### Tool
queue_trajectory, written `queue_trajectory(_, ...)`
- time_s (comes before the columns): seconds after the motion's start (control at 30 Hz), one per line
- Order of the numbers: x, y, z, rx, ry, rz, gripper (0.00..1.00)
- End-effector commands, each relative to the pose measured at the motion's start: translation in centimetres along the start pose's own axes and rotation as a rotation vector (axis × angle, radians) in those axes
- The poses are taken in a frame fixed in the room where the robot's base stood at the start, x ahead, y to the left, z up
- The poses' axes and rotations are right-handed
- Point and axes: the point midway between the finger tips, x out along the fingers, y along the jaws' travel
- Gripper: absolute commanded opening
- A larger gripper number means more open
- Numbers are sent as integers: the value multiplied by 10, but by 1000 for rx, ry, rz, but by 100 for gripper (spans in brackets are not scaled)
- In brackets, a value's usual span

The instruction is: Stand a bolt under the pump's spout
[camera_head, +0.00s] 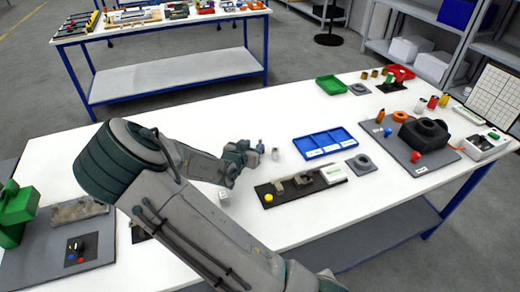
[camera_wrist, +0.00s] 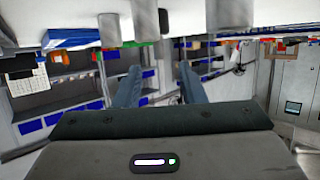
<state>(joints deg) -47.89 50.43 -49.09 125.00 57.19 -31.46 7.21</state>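My gripper (camera_head: 247,155) is low over the middle of the white table, pointing away from my arm. In the wrist view its two fingers (camera_wrist: 159,80) are apart with nothing between them. A small silver upright piece (camera_head: 275,153), perhaps a bolt, stands just beyond the fingertips. Several grey metal cylinders show at the top of the wrist view, one of them a shiny cylinder (camera_wrist: 146,17) ahead of the gap between the fingers; the picture there is inverted. I cannot tell for certain which thing is the pump; a green device (camera_head: 15,208) stands at the left edge, partly cut off.
A blue divided tray (camera_head: 325,143) and a black board (camera_head: 290,190) with a yellow knob lie right of my gripper. A small white cube (camera_head: 223,196) lies near my arm. A grey mat (camera_head: 420,165) with a black housing (camera_head: 424,133) is at right. A green tray (camera_head: 331,84) is behind.

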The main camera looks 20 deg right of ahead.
Motion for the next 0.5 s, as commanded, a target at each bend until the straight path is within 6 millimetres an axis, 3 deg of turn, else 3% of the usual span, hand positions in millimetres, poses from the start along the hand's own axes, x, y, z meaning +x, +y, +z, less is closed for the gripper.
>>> queue_trajectory(0.27, 20, 1, -3, 4, 1, 2, 37)
queue_trajectory(0.5, 50, 1, -4, 3, 1, 2, 37)
